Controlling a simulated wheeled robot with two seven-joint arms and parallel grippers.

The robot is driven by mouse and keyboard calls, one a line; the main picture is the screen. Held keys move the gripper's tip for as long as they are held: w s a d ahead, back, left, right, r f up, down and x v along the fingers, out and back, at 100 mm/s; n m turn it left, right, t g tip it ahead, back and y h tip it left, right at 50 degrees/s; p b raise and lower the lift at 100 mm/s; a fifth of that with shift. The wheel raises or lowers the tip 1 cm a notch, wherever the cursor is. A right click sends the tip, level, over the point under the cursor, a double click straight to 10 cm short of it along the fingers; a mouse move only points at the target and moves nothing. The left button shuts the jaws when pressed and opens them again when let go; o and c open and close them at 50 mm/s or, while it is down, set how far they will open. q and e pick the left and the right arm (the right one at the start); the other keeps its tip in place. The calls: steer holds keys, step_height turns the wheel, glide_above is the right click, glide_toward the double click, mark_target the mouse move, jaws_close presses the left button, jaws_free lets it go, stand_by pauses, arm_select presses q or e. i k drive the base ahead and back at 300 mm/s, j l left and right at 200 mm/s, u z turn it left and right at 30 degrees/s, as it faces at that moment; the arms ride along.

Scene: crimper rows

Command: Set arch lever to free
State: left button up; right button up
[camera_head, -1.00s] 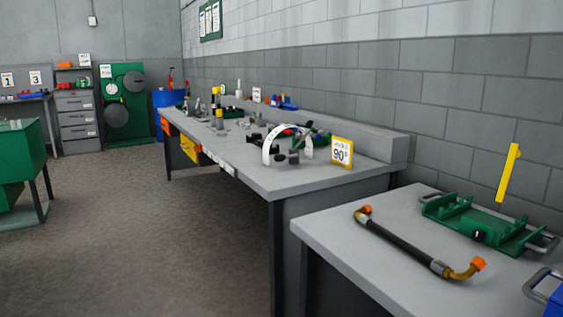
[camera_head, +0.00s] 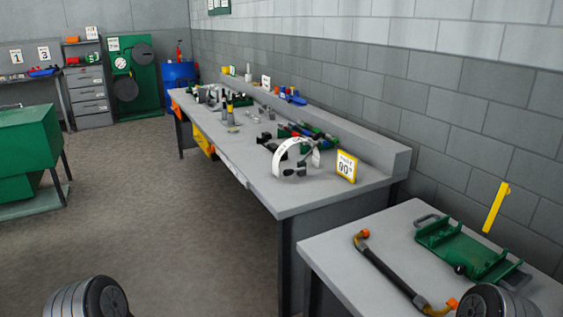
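A white arch (camera_head: 285,158) with dark markings stands upright on the near end of the long grey workbench (camera_head: 330,196). Dark fittings with knob-like ends sit in and beside the arch; the lever itself and its setting are too small to make out. A yellow-framed sign (camera_head: 346,167) reading 90° stands just right of the arch. Neither gripper is in view. Only rounded grey and black parts of my arms show at the bottom left and bottom right edges, well short of the arch.
A nearer grey table (camera_head: 343,252) at right holds a black hose (camera_head: 385,270) with orange-capped ends and a green fixture (camera_head: 470,250). A yellow bar (camera_head: 496,207) rises behind it. Several tools lie further along the bench. The floor (camera_head: 170,220) to the left is open.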

mark_target(287, 171)
steer(key=z, duration=0.5)
steer(key=i+j+z, duration=0.1)
steer(key=j+z, duration=0.6)
steer(key=j, duration=0.2)
steer(key=j+z, duration=0.35)
steer(key=j, duration=0.8)
steer(key=k+j+z, duration=0.15)
steer(key=j, duration=1.1)
steer(key=k+j+z, duration=0.1)
steer(key=j, duration=0.55)
steer(key=k+j+z, duration=0.1)
steer(key=j, duration=0.5)
